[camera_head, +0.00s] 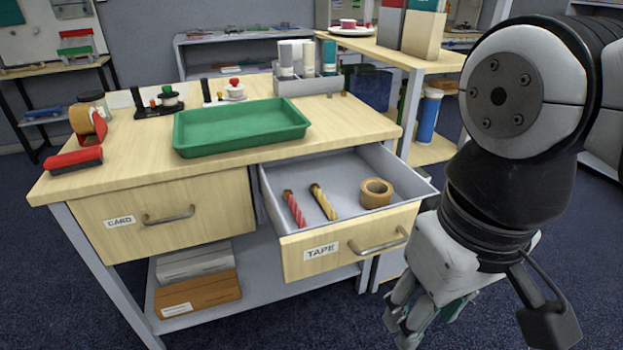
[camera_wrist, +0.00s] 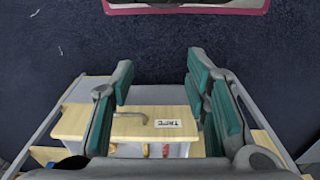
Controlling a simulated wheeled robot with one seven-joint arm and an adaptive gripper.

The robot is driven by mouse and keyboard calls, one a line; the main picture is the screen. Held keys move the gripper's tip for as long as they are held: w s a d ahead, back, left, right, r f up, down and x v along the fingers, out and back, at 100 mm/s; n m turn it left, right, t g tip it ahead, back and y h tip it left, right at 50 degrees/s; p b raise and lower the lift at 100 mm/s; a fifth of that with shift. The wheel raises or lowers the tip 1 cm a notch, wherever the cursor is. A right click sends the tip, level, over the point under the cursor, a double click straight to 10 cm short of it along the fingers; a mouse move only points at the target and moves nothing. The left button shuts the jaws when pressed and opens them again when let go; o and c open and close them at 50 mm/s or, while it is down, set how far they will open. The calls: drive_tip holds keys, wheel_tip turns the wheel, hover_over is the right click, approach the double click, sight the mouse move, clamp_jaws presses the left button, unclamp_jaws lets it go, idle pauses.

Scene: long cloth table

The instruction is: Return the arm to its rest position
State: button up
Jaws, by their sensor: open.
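My gripper (camera_head: 418,318) hangs low at the right of the head view, in front of and to the right of the open TAPE drawer (camera_head: 408,212). Its fingers point downward and it holds nothing. In the wrist view my gripper (camera_wrist: 160,105) shows its teal-padded fingers spread wide apart. Between them, farther off, are the TAPE drawer front (camera_wrist: 122,125) and its handle. My arm runs up the right side of the head view, bent, with its large round joint near the top.
The drawer holds a red twisted stick (camera_head: 294,208), a yellow one (camera_head: 323,202) and a tape roll (camera_head: 376,193). The CARD drawer (camera_head: 165,212) is shut. A green tray (camera_head: 240,128) lies on the tabletop. A shelf unit (camera_head: 436,150) stands behind right. Dark floor is clear in front.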

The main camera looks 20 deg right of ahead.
idle(0.4)
wheel_tip(320, 180, up, 21)
drive_tip(key=t+p, duration=0.3)
drive_tip(key=p, duration=1.5)
drive_tip(key=shift+a+f+p, duration=0.2)
drive_tip(key=shift+a+p, duration=0.05)
drive_tip(key=shift+p, duration=0.15)
drive_tip(key=shift+w, duration=0.1)
